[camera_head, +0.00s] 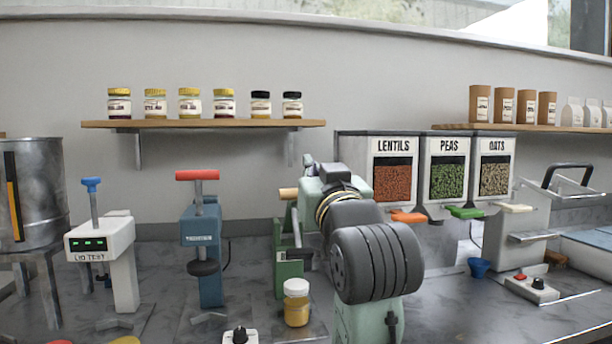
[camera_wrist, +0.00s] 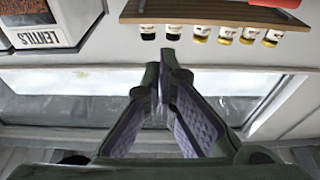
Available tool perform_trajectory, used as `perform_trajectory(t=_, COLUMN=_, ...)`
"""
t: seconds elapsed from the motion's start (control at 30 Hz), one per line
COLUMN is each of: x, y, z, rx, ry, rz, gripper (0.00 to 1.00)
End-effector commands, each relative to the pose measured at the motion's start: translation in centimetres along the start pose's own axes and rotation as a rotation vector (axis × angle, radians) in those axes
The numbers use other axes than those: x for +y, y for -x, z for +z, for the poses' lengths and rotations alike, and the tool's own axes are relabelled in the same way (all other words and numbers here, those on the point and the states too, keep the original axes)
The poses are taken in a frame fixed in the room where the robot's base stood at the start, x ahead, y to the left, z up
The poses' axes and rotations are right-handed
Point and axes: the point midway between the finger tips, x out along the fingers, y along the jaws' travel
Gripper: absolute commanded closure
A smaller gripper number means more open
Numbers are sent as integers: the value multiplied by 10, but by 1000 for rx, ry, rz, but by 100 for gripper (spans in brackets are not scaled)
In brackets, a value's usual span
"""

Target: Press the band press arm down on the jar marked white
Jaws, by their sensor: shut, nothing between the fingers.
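A jar with a white lid and amber contents (camera_head: 297,303) stands upright on the counter in the head view. Just behind it is a green press-like stand (camera_head: 289,262) with a light wooden handle (camera_head: 288,193); my arm hides much of its right side, so I cannot tell how its arm sits. I cannot read a mark on the jar. My gripper (camera_wrist: 160,78) is shut and empty in the wrist view, with its fingertips together. In the head view my arm hides most of it. Neither jar nor green stand is clear in the wrist view.
A blue press with a red T-handle (camera_head: 201,235) and a white lid tester (camera_head: 122,262) stand left. Lidded jars line a wooden shelf (camera_head: 220,124) above. Lentils, peas and oats dispensers (camera_head: 450,170) are right. A small knob box (camera_head: 240,336) sits in front.

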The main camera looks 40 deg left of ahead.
Motion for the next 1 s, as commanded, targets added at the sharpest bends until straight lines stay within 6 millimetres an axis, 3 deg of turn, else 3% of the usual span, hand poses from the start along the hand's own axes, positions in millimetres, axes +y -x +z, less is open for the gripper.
perform_trajectory(t=0.4, x=8, y=0, z=3, rx=-44, ry=-11, rz=9, gripper=100)
perform_trajectory(t=0.57, x=8, y=-9, z=2, rx=-47, ry=-11, rz=8, gripper=100)
perform_trajectory(t=1.0, x=8, y=-98, z=3, rx=-47, ry=-11, rz=7, gripper=100)
